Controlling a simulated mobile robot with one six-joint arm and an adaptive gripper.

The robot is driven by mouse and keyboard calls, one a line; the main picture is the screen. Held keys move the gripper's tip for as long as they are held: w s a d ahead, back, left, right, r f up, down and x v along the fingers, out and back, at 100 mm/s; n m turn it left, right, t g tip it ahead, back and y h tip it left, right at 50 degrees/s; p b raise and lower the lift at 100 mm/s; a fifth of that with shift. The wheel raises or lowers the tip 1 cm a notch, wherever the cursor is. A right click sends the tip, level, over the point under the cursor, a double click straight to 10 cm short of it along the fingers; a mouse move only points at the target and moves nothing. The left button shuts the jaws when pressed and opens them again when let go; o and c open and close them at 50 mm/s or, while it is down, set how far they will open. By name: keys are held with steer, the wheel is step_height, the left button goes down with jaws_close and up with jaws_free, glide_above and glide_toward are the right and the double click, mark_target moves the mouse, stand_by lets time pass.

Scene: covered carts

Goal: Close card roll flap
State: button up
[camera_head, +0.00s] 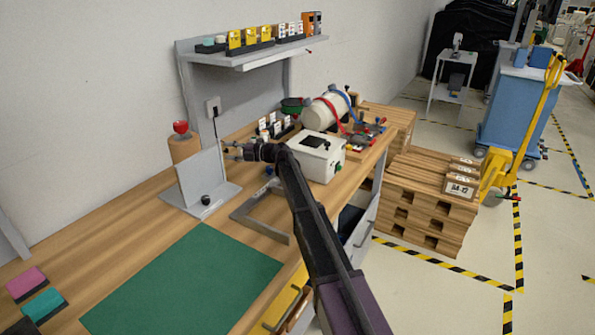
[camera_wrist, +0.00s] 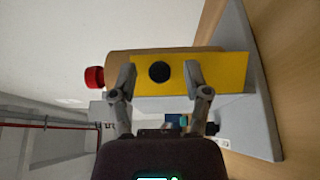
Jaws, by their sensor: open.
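A brown card roll (camera_head: 185,150) with a red knob (camera_head: 181,127) stands behind a grey upright plate (camera_head: 204,172) on a grey base (camera_head: 222,196). In the wrist view a yellow panel (camera_wrist: 226,73) with a round black knob (camera_wrist: 160,71) lies in front of the roll (camera_wrist: 150,53). The head view does not show this yellow face. My gripper (camera_head: 226,150) is at the right of the upright plate. Its fingers (camera_wrist: 160,80) are open, one on each side of the black knob. I cannot tell whether they touch the panel.
A white box (camera_head: 318,160) stands close to my wrist on the right. A second black knob (camera_head: 206,199) sits on the base. A green mat (camera_head: 185,285) lies clear in front. A shelf (camera_head: 245,58) with small items hangs above; stacked pallets (camera_head: 430,200) stand at right.

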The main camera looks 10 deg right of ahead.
steer(key=s+d+m+t+h, duration=0.4)
steer(key=s+m+t+h, duration=0.15)
steer(key=s, duration=0.25)
steer(key=s+d+m+t+h, duration=0.4)
steer(key=s+m+t, duration=0.1)
steer(key=s+t, duration=0.25)
steer(key=d+m+h+p, duration=0.1)
steer(key=d+m+h, duration=0.2)
steer(key=d+m, duration=0.1)
steer(key=s+d+m+h+p, duration=0.1)
steer(key=d+m+h, duration=0.2)
steer(key=d, duration=0.3)
steer(key=d+m+h+p, duration=0.1)
steer(key=d+m+h, duration=0.3)
steer(key=d, duration=0.1)
steer(key=shift+s+d+r+m+g, duration=0.15)
steer(key=shift+s+r+m+g, duration=0.1)
steer(key=shift+r+m+g, duration=0.15)
steer(key=shift+s+d+f+m+h, duration=0.15)
steer(key=shift+d+f+m+h, duration=0.1)
steer(key=shift+d, duration=0.1)
steer(key=shift+s+d+f+m+h, duration=0.1)
steer(key=shift+s+d+m+h, duration=0.1)
steer(key=shift+d, duration=0.1)
stand_by(0.3)
